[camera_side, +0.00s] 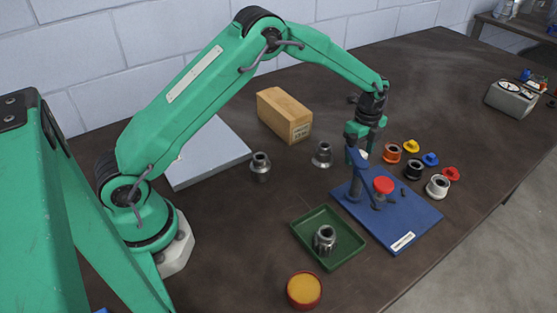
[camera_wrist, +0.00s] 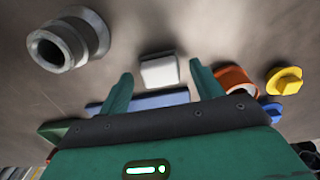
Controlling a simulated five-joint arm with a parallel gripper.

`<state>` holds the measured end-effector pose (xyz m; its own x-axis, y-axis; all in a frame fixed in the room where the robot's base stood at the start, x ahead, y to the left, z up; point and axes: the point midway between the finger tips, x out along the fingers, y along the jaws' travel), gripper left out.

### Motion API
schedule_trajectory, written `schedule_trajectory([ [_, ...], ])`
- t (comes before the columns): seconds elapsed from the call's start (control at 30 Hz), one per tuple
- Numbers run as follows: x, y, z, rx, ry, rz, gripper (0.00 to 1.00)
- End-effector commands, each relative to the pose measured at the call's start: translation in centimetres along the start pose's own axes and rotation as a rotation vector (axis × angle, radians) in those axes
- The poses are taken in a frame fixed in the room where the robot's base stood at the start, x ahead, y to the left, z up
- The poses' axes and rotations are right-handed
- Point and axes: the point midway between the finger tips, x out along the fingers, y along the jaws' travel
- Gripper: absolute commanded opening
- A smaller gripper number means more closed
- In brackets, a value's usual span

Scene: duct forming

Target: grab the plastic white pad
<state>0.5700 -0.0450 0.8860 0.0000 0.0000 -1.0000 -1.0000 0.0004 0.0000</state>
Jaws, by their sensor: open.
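The white pad (camera_wrist: 160,71) is a small, pale block on the dark table in the wrist view, upper middle. In the side view a bit of white (camera_side: 363,155) shows under my gripper, mostly hidden by it. My gripper (camera_side: 360,148) is above the table by the far edge of the blue fixture plate (camera_side: 416,215). In the wrist view its two green fingers are spread wide, and the pad appears in the gap between their tips. The jaws are open and empty. I cannot tell how high the tips are above the pad.
A grey metal fitting (camera_wrist: 68,42) stands left of the pad. An orange ring (camera_wrist: 236,80) and a yellow cap (camera_wrist: 285,80) are to the right. The blue fixture has an upright post and a red knob (camera_side: 383,186). A green tray (camera_side: 309,223) lies nearer the camera.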

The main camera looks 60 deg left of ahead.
Motion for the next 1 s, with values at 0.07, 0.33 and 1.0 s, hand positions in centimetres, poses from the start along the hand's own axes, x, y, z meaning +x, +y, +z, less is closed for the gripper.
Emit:
schedule_trajectory([
  [0.07, 0.0, 0.0, 0.0, 0.0, 0.0, 0.0, 0.65],
  [0.33, 0.0, 0.0, 0.0, 0.0, 0.0, 0.0, 0.22],
  [1.0, -2.9, -0.1, 0.0, 0.0, 0.0, -0.003, 0.17],
])
